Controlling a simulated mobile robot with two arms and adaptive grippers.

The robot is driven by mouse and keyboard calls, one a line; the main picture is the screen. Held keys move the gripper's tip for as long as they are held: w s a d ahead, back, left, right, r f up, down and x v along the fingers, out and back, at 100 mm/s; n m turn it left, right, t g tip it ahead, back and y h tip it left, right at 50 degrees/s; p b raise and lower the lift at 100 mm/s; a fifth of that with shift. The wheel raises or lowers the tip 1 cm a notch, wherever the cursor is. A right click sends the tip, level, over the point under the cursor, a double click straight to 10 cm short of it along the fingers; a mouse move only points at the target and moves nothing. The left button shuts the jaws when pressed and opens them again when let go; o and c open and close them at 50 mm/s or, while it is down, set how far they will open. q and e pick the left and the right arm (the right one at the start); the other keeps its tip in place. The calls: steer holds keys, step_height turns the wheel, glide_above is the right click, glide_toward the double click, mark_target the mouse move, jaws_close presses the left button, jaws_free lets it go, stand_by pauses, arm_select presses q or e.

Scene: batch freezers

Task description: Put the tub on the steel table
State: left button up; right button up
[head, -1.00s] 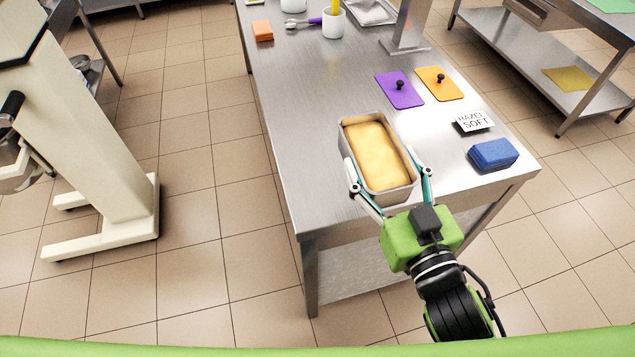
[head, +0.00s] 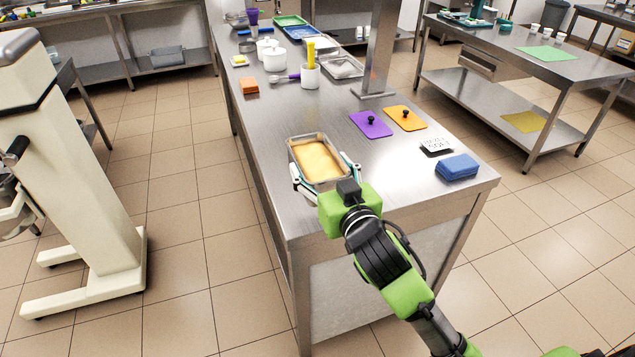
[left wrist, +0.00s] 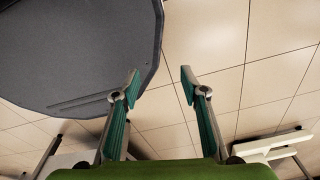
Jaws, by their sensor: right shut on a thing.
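The tub (head: 319,163) is an oblong metal pan filled with something pale yellow. It is upright at the near end of the steel table (head: 290,205) in the head view. My right gripper (head: 328,180) is shut on the tub, its fingers along the tub's two sides from the near end. I cannot tell whether the tub's underside touches the table top. My left gripper (left wrist: 160,84) shows in the left wrist view with its fingers apart and nothing between them, above the tiled floor.
A purple card (head: 370,124), an orange card (head: 405,118), a small lettered sign (head: 436,145) and a blue block (head: 457,167) lie right of the tub. A steel post (head: 377,60) stands behind. The table's left middle is clear.

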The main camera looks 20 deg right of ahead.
mark_target(321, 167)
steer(key=w+f, duration=0.2)
steer(key=w+d+f, duration=0.1)
steer(key=w+f, duration=0.1)
steer(key=w+d+f, duration=0.1)
steer(key=w, duration=0.1)
steer(key=shift+w+f, duration=0.25)
steer(key=shift+f, duration=0.15)
steer(key=shift+w+d+f, duration=0.1)
steer(key=shift+w+f, duration=0.15)
steer(key=shift+f, duration=0.05)
step_height(321, 167, down, 3)
steer(key=shift+w+f+p, duration=0.1)
steer(key=shift+p, duration=0.2)
arm_select(q)
steer(key=shift+s+a+r, duration=0.1)
steer(key=shift+s+r, duration=0.25)
steer(key=shift+s, duration=0.25)
arm_select(e)
steer(key=shift+f, duration=0.1)
steer(key=shift+f, duration=0.2)
steer(key=o, duration=2)
steer(key=shift+f, duration=0.1)
arm_select(q)
steer(key=shift+f, duration=0.1)
arm_select(e)
steer(key=shift+o, duration=0.3)
